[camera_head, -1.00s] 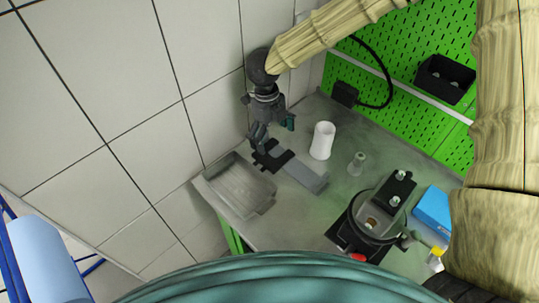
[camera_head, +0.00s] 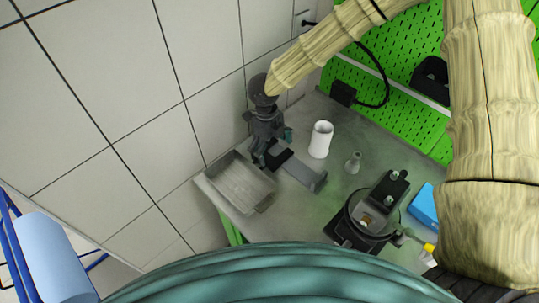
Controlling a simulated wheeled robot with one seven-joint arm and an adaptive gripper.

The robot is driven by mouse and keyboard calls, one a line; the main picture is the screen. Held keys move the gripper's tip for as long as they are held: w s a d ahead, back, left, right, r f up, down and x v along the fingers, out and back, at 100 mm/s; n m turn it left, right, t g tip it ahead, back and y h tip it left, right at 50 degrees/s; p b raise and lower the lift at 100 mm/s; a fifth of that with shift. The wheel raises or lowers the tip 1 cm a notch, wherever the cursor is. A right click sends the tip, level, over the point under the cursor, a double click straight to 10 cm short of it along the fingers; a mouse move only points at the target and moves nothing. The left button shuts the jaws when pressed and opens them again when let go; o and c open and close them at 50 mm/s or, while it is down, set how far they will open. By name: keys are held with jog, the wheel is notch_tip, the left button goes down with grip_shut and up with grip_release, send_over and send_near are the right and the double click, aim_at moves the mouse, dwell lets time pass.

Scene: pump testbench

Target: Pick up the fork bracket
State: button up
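A dark, flat piece that looks like the fork bracket (camera_head: 280,156) lies at the left end of a long grey block (camera_head: 303,176) on the bench. My gripper (camera_head: 260,161) points down at the left edge of this piece, close to the tiled wall. The fingers overlap the dark piece in the picture and hide part of it. I cannot tell whether they touch it or how far apart they are.
A grey tray (camera_head: 216,185) stands just left of my gripper. A dark pump-like assembly (camera_head: 345,234) and a blue box (camera_head: 423,206) are at the right. Bare bench (camera_head: 290,220) lies in front.

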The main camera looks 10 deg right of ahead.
jog(key=c, duration=1.1)
jog(key=shift+c, duration=0.2)
jog(key=shift+r, duration=0.15)
notch_tip(320, 180, up, 18)
jog(key=p, duration=0.8)
